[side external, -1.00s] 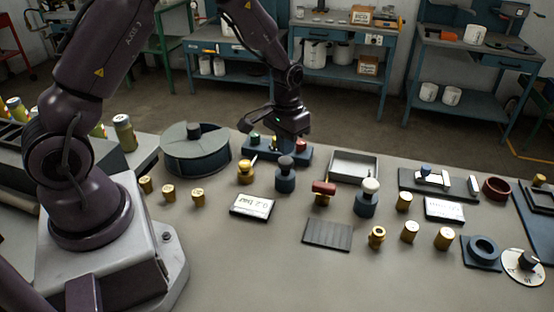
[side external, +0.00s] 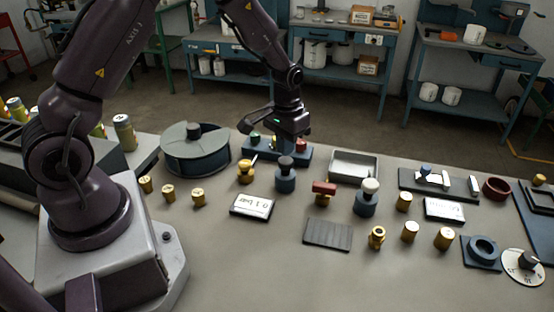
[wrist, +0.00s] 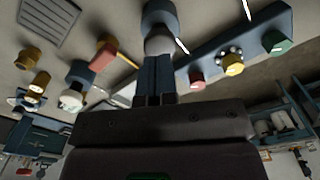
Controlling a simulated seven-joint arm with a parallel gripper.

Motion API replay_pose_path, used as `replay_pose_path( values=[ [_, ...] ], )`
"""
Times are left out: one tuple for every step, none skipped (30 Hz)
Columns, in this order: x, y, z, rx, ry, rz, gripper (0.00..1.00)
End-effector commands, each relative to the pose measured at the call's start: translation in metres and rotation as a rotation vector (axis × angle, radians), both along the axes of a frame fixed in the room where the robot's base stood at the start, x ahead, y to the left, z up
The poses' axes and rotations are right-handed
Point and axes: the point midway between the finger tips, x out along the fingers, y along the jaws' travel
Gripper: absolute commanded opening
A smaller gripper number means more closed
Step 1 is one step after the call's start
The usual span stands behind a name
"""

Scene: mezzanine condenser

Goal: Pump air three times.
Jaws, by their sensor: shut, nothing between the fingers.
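A hand pump with a blue base and dark knob (side external: 285,174) stands upright on the grey bench in the side view. It also shows at the top of the wrist view (wrist: 158,20). My gripper (side external: 286,148) is just above and behind this knob. In the wrist view my gripper's fingers (wrist: 155,60) are together and empty, their tips close to the knob; I cannot tell if they touch it. A similar pump with a white knob (side external: 366,198) stands to the right. A display plate (side external: 252,207) in front appears to read "0.1 bar".
A button panel (wrist: 225,50) with red, yellow and green buttons lies behind the pump. A yellow valve (side external: 246,172) stands left of it, a red-handled valve (side external: 324,192) right. A round dark drum (side external: 195,150) is further left. A grey tray (side external: 354,166) lies behind the right pump.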

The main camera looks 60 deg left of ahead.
Motion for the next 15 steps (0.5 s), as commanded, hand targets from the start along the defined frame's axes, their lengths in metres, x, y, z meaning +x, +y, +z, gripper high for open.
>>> replay_pose_path(
  values=[
    [0.000,0.000,-0.002,0.000,0.001,0.000,0.00],
    [0.000,0.000,-0.003,0.000,0.001,0.000,0.00],
    [0.000,0.000,-0.004,0.000,0.001,0.000,0.00],
    [0.000,0.000,-0.005,0.000,0.001,0.000,0.00],
    [0.000,0.000,-0.006,0.000,0.001,0.000,0.00],
    [0.000,0.000,-0.007,0.000,0.001,0.000,0.00],
    [0.000,0.000,-0.008,0.000,0.001,0.000,0.00],
    [0.000,0.000,-0.009,0.000,0.000,0.000,0.00],
    [0.000,0.000,-0.010,0.000,0.000,0.000,0.00],
    [0.000,0.000,-0.011,0.000,0.000,0.000,0.00],
    [0.000,0.000,-0.012,0.000,0.000,0.000,0.00],
    [0.000,0.000,-0.013,0.000,0.000,0.000,0.00],
    [0.000,0.000,-0.014,0.000,0.000,0.000,0.00],
    [0.000,0.000,-0.015,0.000,0.000,0.000,0.00],
    [0.000,0.000,-0.016,0.000,0.000,0.000,0.00]
  ],
)
